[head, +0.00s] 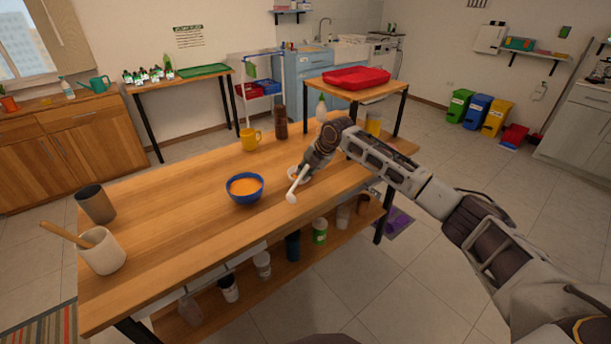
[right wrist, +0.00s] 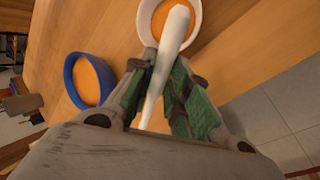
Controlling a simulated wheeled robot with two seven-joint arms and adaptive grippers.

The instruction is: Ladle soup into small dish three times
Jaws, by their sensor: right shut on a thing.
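A blue bowl (head: 245,188) of orange soup stands on the wooden table; it also shows at the left of the right wrist view (right wrist: 75,75). My right gripper (head: 306,168) is right of the blue bowl, shut on a white ladle (head: 292,196). In the right wrist view the ladle (right wrist: 163,75) runs between the fingers, and its far end overlaps the small white dish (right wrist: 143,22). The dish holds orange soup. In the head view the dish is mostly hidden by the gripper and ladle. Whether the ladle touches the dish is unclear. My left gripper is out of view.
A yellow mug (head: 249,140) and a dark brown tall container (head: 281,122) stand behind the bowl. At the left are a dark cup (head: 95,203) and a cream crock (head: 102,252) with a wooden utensil. The table between the crock and bowl is clear.

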